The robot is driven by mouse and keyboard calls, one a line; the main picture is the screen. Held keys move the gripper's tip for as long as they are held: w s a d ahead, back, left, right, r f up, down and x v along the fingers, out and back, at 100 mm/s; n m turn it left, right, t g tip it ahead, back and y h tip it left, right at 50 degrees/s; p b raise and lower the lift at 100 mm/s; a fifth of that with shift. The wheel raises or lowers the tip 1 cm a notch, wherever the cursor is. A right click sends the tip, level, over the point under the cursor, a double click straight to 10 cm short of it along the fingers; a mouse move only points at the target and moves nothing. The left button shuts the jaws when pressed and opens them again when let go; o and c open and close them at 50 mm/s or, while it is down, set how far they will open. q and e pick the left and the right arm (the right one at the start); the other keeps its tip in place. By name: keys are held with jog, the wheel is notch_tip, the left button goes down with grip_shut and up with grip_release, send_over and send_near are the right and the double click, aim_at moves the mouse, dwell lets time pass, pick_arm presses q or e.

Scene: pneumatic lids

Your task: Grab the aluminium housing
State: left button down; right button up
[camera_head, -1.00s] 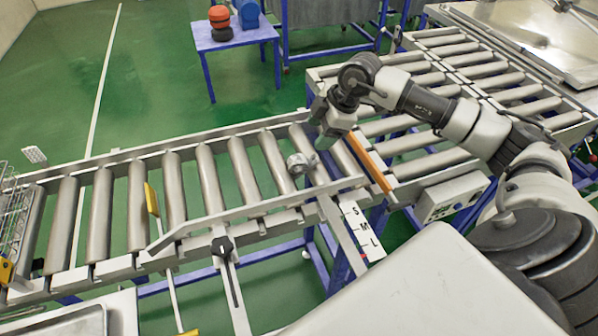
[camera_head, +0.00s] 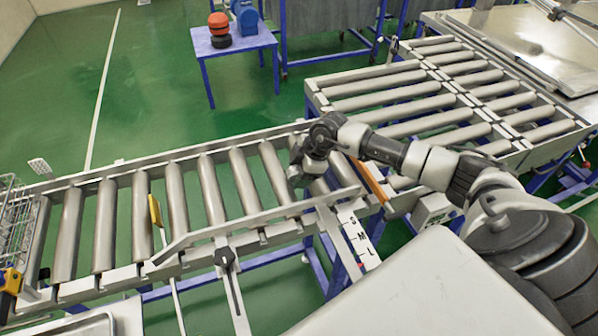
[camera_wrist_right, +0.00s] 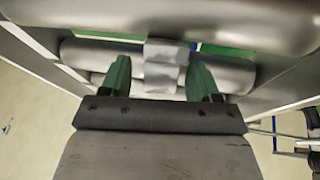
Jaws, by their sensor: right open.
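The aluminium housing (camera_wrist_right: 165,52) is a small light-grey block-like part. In the right wrist view it lies on the metal rollers, between and slightly ahead of my two green fingertips. My right gripper (camera_wrist_right: 160,78) is open, with a gap visible on each side of the housing. In the head view my right gripper (camera_head: 297,178) is low over the rollers near the orange bar, and the wrist mostly hides the housing. I cannot tell there whether the fingers touch it. My left gripper is not in view.
The roller conveyor (camera_head: 172,205) runs left to right with a slanted metal guide rail (camera_head: 265,216) along its near side. An orange bar (camera_head: 369,178) crosses beside my right wrist. A wire basket (camera_head: 14,215) is at the far left.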

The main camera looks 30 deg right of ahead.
jog(key=c, duration=1.1)
